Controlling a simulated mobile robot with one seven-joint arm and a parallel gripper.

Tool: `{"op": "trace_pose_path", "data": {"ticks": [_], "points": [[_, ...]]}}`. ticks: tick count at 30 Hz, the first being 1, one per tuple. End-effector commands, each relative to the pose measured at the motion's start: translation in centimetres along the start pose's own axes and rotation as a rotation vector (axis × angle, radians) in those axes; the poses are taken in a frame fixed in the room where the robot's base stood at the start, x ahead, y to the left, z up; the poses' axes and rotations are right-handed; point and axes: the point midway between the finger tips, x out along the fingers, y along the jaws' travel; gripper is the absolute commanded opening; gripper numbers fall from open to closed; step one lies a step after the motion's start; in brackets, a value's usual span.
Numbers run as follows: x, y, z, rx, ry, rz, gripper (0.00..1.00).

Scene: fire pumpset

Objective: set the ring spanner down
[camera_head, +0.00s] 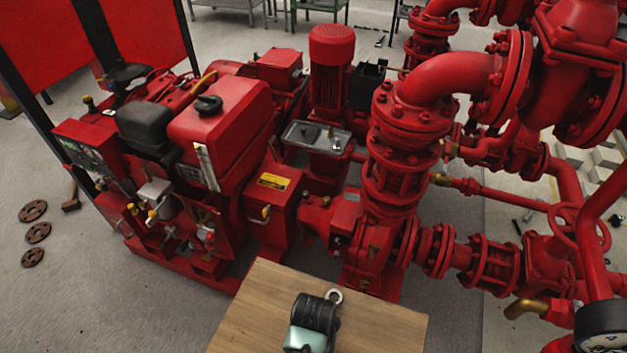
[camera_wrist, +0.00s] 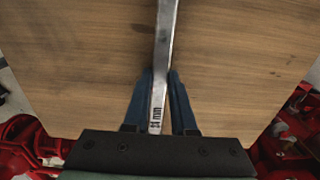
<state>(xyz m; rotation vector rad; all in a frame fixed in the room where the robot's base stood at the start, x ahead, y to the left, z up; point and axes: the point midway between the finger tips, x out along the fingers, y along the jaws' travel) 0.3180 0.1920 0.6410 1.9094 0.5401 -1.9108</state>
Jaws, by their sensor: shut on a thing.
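The ring spanner is a bright steel bar with dark size marking on its shank (camera_wrist: 164,60) in the wrist view, running up from between my fingers to the top edge. My gripper (camera_wrist: 160,85) is shut on the spanner's shank, its blue fingers on both sides. In the head view, one ring end of the spanner (camera_head: 334,296) shows just beyond my dark gripper (camera_head: 325,300). The gripper hides most of the spanner there. Both are over the wooden table top (camera_head: 250,305). I cannot tell whether the spanner touches the wood.
The table top is otherwise bare, with free wood left and right of the gripper. A red engine (camera_head: 220,130) and a flanged red pump pipe (camera_head: 395,160) stand close behind the table. Rusty discs (camera_head: 38,232) lie on the floor at left.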

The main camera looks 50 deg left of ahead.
Motion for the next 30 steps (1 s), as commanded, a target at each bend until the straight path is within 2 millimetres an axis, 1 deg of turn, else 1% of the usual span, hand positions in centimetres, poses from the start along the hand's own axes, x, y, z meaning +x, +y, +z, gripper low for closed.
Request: {"op": "trace_pose_path", "data": {"ticks": [5, 6, 8, 9, 11, 19, 22, 26, 30], "points": [[0.2, 0.0, -0.1, 0.0, 0.001, 0.0, 0.0], [0.3, 0.0, 0.0, 0.0, -0.001, 0.0, 0.26], [0.2, 0.0, 0.0, 0.0, 0.0, 0.0, 0.37], [0.2, 0.0, 0.0, 0.0, 0.0, 0.0, 0.44], [0.2, 0.0, 0.0, 0.0, 0.0, 0.0, 0.54], [0.2, 0.0, 0.0, 0.0, 0.0, 0.0, 0.54], [-0.4, 0.0, -0.1, 0.0, 0.002, 0.0, 0.54], [-2.4, 0.0, -0.1, 0.001, 0.004, 0.0, 0.54], [-5.5, 0.0, -0.1, 0.001, 0.004, 0.0, 0.54]]}}
